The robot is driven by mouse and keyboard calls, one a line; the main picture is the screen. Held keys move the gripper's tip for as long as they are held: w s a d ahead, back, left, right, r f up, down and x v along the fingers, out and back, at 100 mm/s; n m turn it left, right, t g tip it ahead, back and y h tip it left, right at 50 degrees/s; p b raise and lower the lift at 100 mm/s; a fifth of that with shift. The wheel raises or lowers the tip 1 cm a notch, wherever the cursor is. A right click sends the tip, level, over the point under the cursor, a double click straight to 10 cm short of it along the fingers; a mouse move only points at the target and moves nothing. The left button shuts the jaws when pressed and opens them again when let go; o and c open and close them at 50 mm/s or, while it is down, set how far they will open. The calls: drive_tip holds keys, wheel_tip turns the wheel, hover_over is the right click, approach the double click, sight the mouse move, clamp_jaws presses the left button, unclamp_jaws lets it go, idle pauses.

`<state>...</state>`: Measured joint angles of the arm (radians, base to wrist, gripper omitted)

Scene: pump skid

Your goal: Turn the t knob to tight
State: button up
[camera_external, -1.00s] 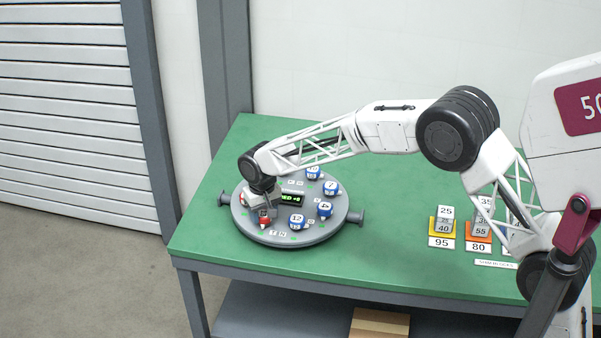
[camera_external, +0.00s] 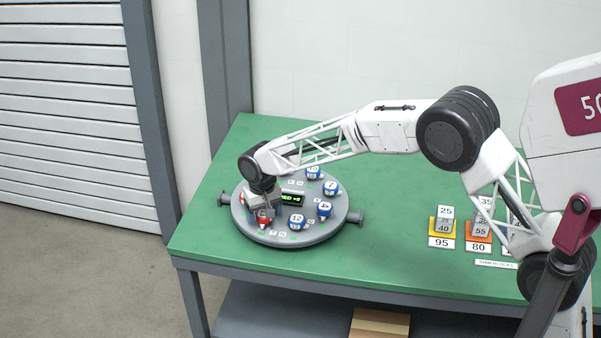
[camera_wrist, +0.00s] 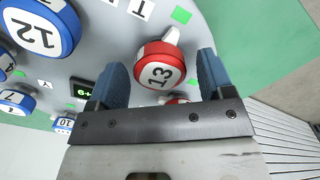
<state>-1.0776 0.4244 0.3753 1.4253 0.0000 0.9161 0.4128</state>
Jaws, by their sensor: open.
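A round grey panel (camera_external: 325,235) on the green table carries several numbered knobs. The knob also shows in the external view (camera_external: 263,224), partly covered. My gripper (camera_wrist: 160,74) is open, with one blue finger on each side of the red knob and visible gaps between. A second red knob (camera_wrist: 176,101) is mostly hidden behind the gripper.
Blue knobs stand on the same panel, including 12 (camera_wrist: 38,28), 7 (camera_external: 332,188) and 10 (camera_external: 313,173). A small display (camera_external: 291,199) with green characters is at the panel's middle. The table between is clear.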

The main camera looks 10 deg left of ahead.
drive_tip(key=shift+r, duration=3.9)
drive_tip(key=shift+w+d, duration=0.1)
